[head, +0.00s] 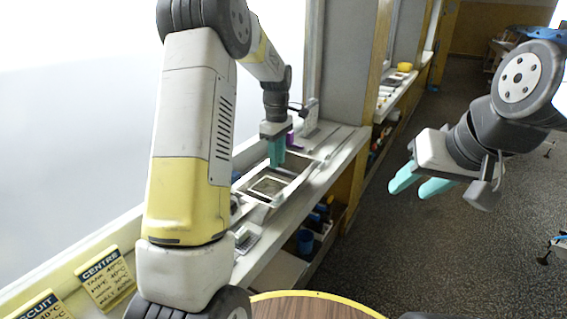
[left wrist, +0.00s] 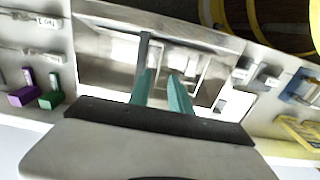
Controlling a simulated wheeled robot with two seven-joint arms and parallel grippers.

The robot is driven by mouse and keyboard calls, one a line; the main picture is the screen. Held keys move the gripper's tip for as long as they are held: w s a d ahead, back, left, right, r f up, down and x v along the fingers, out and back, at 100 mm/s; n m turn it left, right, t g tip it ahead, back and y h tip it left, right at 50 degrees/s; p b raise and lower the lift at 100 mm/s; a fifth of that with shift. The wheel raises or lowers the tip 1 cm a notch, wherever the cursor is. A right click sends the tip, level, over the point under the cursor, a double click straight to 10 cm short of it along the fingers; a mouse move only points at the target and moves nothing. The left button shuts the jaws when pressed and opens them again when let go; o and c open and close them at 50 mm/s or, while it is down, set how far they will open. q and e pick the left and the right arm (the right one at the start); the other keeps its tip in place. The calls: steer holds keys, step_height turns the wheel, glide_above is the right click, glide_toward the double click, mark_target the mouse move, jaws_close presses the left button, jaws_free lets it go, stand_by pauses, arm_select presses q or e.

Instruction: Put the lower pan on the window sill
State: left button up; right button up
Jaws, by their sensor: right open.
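A shallow metal pan-like unit with a pale square frame (head: 268,186) sits on the counter by the window, below my left gripper (head: 277,160). In the left wrist view, a wide steel rim (left wrist: 110,45) surrounds it, and the teal fingers (left wrist: 162,78) reach over its middle. The fingers are a small gap apart; I cannot tell whether they hold a thin edge between them. Which layer is the lower pan is unclear. The window sill (head: 85,250) is the pale ledge along the window at left, partly behind my left arm. My right gripper (head: 412,185) is open and empty above the floor.
A yellow card marked CENTRE (head: 106,278) leans on the sill at lower left. Purple (left wrist: 22,96) and green (left wrist: 51,99) blocks lie beside the unit. Blue containers (head: 305,241) stand on a shelf below. A round wooden table (head: 310,307) is at the front.

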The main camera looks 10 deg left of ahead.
arm_select(q)
steer(key=s+r+m+t+h, duration=0.1)
steer(key=s+r+m+t, duration=0.35)
steer(key=s+r, duration=0.8)
steer(key=s+d+r+m+t+h, duration=0.1)
steer(key=s+r+m, duration=0.1)
steer(key=s+m, duration=0.7)
steer(key=s, duration=0.8)
steer(key=shift+s+d+t, duration=0.3)
steer(key=shift+t, duration=0.05)
steer(key=shift+d+m, duration=0.1)
steer(key=shift+m, duration=0.25)
